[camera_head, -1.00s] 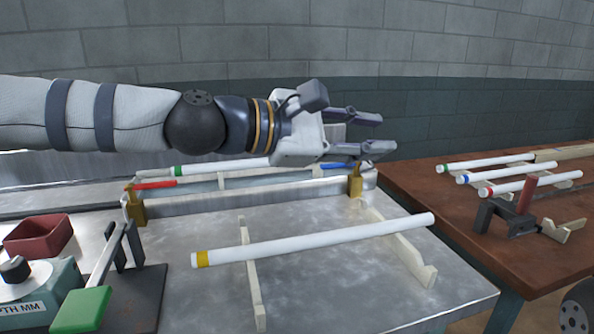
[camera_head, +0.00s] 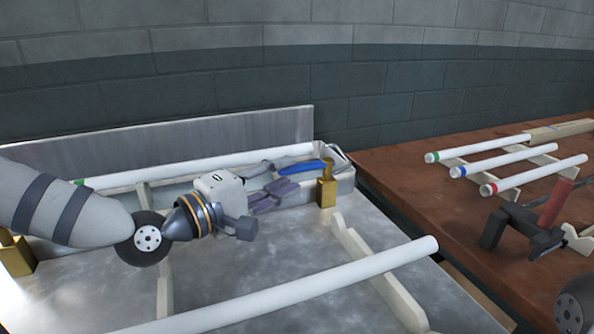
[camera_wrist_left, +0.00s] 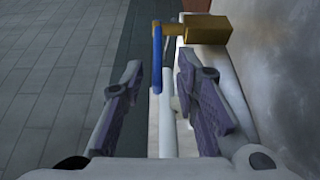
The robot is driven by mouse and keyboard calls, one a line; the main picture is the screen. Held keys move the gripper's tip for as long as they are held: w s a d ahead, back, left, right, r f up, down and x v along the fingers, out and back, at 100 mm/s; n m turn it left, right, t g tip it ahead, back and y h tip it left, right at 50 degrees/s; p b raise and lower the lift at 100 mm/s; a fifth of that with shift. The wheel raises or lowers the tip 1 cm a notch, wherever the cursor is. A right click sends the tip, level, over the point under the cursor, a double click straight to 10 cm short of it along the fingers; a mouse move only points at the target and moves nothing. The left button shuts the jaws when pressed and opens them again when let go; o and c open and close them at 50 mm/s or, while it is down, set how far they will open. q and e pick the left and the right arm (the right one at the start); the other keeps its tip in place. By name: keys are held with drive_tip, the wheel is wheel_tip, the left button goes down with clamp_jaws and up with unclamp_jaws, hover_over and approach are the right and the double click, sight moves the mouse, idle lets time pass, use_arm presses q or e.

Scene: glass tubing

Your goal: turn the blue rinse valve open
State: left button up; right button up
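The blue rinse valve lever (camera_head: 306,167) lies at the right end of the trough, by a brass valve body (camera_head: 326,187). My left gripper (camera_head: 283,175) is low over the trough, pointing right at the lever, with its fingers apart and nothing held. In the left wrist view the blue lever (camera_wrist_left: 157,60) stands upright in the picture, ahead of the gap between the open fingers (camera_wrist_left: 159,72). The brass body (camera_wrist_left: 205,28) is just to its right. I see no clear contact between fingers and lever. My right gripper is not in view.
The metal trough (camera_head: 344,178) holds a white tube (camera_head: 210,160) with a green band. Another white tube (camera_head: 330,285) lies across a pale rack (camera_head: 380,270) in front. A brown table (camera_head: 420,192) at right carries banded tubes and a black clamp (camera_head: 520,232).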

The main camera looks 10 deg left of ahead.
use_arm(q)
drive_tip(key=shift+x, duration=1.7)
drive_tip(key=shift+r, duration=0.1)
drive_tip(key=shift+c, duration=0.3)
clamp_jaws()
